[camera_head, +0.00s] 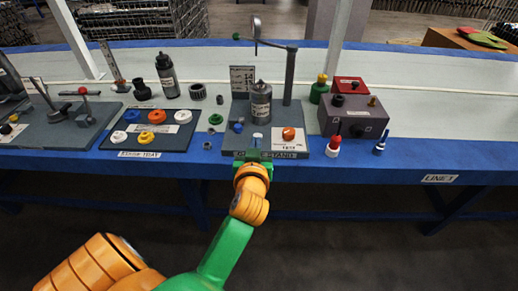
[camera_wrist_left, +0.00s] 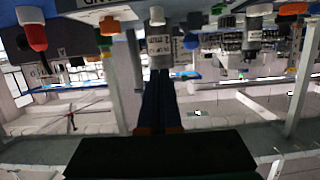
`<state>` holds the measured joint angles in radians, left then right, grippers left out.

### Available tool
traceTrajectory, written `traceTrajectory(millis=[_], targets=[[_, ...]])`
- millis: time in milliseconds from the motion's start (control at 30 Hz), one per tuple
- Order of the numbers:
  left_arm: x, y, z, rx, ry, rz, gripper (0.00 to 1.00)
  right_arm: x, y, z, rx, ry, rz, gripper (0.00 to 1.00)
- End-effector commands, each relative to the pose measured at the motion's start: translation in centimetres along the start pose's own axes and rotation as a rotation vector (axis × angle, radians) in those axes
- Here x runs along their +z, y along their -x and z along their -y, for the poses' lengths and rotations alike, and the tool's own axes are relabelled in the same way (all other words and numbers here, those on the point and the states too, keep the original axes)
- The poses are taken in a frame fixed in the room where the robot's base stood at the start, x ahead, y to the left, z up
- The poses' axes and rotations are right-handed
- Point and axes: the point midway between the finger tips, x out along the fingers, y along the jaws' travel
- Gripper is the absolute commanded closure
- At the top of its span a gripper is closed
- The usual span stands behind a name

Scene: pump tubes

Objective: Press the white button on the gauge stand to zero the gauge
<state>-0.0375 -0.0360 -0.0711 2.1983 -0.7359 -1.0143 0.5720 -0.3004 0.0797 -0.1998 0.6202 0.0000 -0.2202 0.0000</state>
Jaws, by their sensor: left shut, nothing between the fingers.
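The gauge stand (camera_head: 300,151) is a dark grey plate near the front edge of the table, with a labelled metal canister (camera_head: 261,105) on it. The small white button (camera_head: 258,135) sits in front of the canister, between a blue knob (camera_head: 238,127) and an orange knob (camera_head: 289,134). My left gripper (camera_head: 253,154) is shut and empty at the stand's front edge, just in front of the button. Its fingers (camera_wrist_left: 160,85) also show in the left wrist view, where the picture is upside down and the white button (camera_wrist_left: 157,16) appears above them, apart. My right gripper is out of view.
A post with an arm (camera_head: 290,75) rises behind the canister. Right are a dark box (camera_head: 354,115), a red-and-white piece (camera_head: 333,146) and a blue one (camera_head: 381,142). The table's right part is clear.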

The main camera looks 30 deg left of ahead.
Motion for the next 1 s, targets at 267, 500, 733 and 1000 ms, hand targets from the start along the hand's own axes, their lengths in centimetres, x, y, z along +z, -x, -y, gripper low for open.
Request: traceTrajectory(millis=[267, 500, 733, 1000], targets=[[-0.4, 0.1, 0.1, -0.004, 0.007, -0.008, 1.0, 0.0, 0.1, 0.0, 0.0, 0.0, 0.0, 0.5], [-0.4, -2.4, 0.1, -0.005, 0.003, -0.009, 1.0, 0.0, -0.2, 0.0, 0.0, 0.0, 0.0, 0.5], [-0.4, -7.6, 0.2, -0.005, 0.004, -0.009, 1.0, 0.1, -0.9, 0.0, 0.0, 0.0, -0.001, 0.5], [2.4, -10.6, 0.1, -0.002, 0.002, -0.004, 1.0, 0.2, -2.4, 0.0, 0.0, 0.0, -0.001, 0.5]])
